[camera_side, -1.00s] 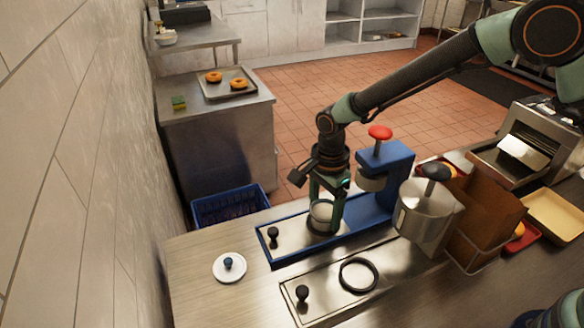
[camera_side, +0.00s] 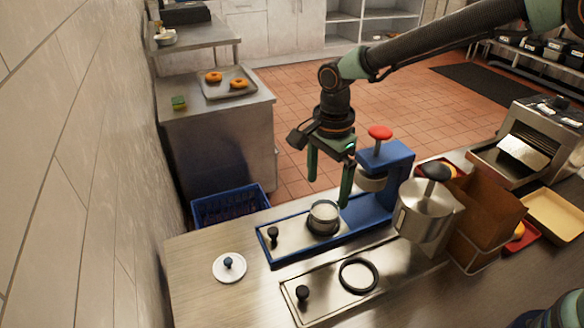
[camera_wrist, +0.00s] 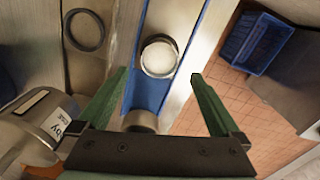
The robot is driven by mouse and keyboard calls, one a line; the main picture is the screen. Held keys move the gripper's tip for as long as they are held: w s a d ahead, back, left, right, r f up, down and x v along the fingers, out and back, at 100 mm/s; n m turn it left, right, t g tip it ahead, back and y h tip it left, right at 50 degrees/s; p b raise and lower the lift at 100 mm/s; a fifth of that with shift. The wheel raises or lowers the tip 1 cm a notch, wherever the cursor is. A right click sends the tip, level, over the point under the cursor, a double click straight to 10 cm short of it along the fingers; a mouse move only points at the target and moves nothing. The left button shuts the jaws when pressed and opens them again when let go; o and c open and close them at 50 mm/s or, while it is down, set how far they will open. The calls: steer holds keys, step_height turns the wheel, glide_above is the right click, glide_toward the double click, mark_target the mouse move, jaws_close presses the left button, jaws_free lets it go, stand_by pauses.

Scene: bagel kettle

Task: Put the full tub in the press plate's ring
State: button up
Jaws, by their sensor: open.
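The full tub (camera_side: 324,215), a short clear cup with pale white contents, stands upright in the dark ring on the sliding plate (camera_side: 292,239) of the blue press (camera_side: 385,180). The tub also shows in the wrist view (camera_wrist: 159,56); its contents look level. My gripper (camera_side: 328,190) is open and empty above the tub, with its green fingers apart. In the wrist view my gripper (camera_wrist: 160,78) has its fingertips on either side of the tub's line, clear of it. The tub hides most of the ring.
A second steel plate with an empty black ring (camera_side: 358,275) lies in front. A steel canister (camera_side: 427,210) stands close right of the press. A blue crate (camera_side: 232,205) is behind the counter.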

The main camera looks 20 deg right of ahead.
steer(key=s+d+r+n+t, duration=0.1)
steer(key=s+d+r+n, duration=0.15)
steer(key=d+r, duration=0.35)
steer(key=s+d+r+n+t, duration=0.1)
steer(key=s+d+r+n, duration=0.1)
steer(key=d+r+n, duration=0.35)
steer(key=s+d+r+n+t, duration=0.2)
steer(key=s+d+n+t, duration=0.1)
steer(key=s+d+n, duration=0.4)
steer(key=shift+s+d+r+t, duration=0.3)
steer(key=shift+s+d+r, duration=0.15)
steer(key=shift+s, duration=0.8)
